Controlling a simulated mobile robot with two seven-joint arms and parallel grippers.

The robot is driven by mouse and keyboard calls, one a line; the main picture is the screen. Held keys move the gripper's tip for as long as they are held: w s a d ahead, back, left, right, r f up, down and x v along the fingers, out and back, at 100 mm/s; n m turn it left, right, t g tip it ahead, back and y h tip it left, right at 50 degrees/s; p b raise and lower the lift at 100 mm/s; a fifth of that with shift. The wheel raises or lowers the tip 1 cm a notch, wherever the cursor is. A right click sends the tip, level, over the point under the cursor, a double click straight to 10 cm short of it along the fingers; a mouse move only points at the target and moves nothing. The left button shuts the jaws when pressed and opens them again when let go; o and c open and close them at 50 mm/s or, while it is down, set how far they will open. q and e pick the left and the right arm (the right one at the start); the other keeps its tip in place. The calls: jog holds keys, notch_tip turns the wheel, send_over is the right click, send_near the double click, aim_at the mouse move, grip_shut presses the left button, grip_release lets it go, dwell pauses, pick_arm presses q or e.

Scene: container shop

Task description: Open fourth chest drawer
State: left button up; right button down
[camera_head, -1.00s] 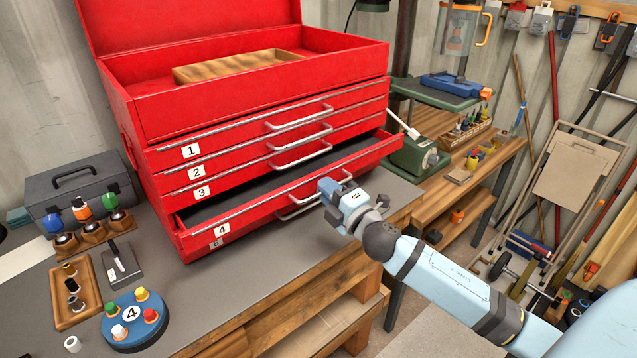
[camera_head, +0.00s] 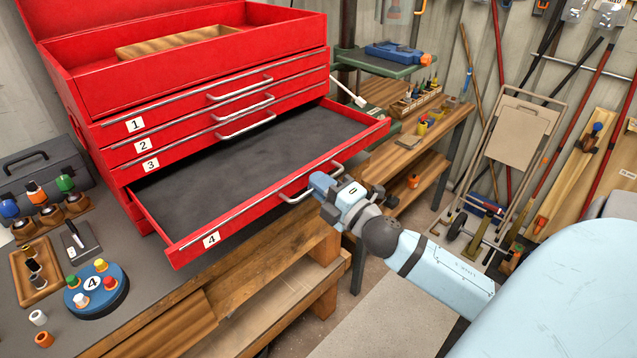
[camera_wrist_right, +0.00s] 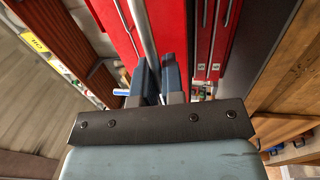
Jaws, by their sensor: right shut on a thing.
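The red tool chest (camera_head: 100,95) stands on the workbench with its lid up. Its fourth drawer, labelled 4 (camera_head: 212,240), is pulled well out and shows a bare dark liner (camera_head: 235,165). Drawers 1, 2 and 3 above it are shut. My right gripper (camera_head: 312,190) is at the fourth drawer's silver handle (camera_head: 295,196), right of the label. In the right wrist view its dark fingers (camera_wrist_right: 150,80) are shut on the silver handle bar (camera_wrist_right: 142,30). My left gripper is not in view.
A round blue base marked 4 with coloured knobs (camera_head: 82,302), a wooden tray (camera_head: 22,285) and a dark toolbox (camera_head: 30,165) sit left of the chest. A folded hand truck (camera_head: 510,150) stands at the right. The open drawer overhangs the workbench's front edge.

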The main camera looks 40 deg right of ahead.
jog(key=c, duration=1.3)
grip_release()
jog(key=shift+b+v, duration=1.55)
jog(key=shift+v, duration=5.35)
jog(key=shift+d, duration=0.1)
